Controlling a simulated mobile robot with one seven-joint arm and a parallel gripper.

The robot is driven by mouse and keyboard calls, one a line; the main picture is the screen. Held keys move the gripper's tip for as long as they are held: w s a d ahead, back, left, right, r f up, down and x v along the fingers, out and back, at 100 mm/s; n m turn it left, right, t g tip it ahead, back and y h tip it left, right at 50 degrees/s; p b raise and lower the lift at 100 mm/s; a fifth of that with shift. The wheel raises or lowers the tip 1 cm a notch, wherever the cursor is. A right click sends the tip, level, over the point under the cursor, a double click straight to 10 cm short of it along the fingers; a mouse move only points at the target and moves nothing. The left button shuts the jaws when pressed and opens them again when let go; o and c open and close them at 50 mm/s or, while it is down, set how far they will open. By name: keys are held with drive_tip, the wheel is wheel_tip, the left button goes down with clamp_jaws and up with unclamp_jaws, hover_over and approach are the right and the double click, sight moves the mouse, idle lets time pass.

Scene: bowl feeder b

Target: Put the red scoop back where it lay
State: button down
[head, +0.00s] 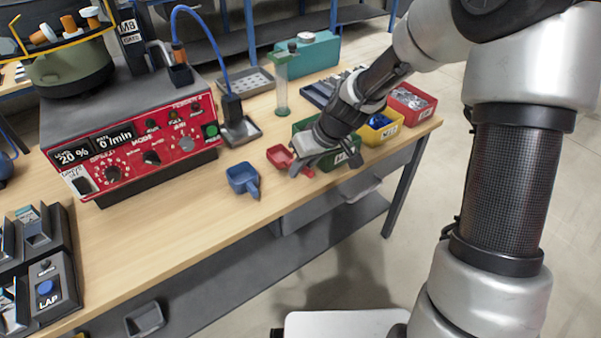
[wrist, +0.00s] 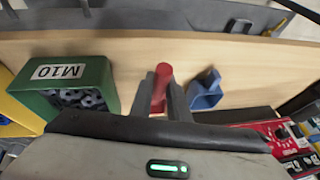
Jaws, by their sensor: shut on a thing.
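The red scoop (head: 279,155) is at the front part of the wooden bench in the head view, between the blue scoop and the green bin. My gripper (head: 301,167) is shut on the red scoop. I cannot tell whether the scoop touches the bench top.
A blue scoop (head: 242,178) lies close by on the left. A green bin (wrist: 95,72) marked M10 with dark metal parts stands on the other side, with yellow (head: 384,137) and red (head: 424,113) bins beyond. A red control box (head: 150,150) stands behind left. The bench's front edge is near.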

drive_tip(key=shift+f, duration=0.65)
drive_tip(key=shift+f, duration=0.2)
drive_tip(key=c, duration=1.7)
unclamp_jaws()
drive_tip(key=shift+r, duration=0.25)
drive_tip(key=p+v, duration=0.2)
drive_tip(key=v, duration=1)
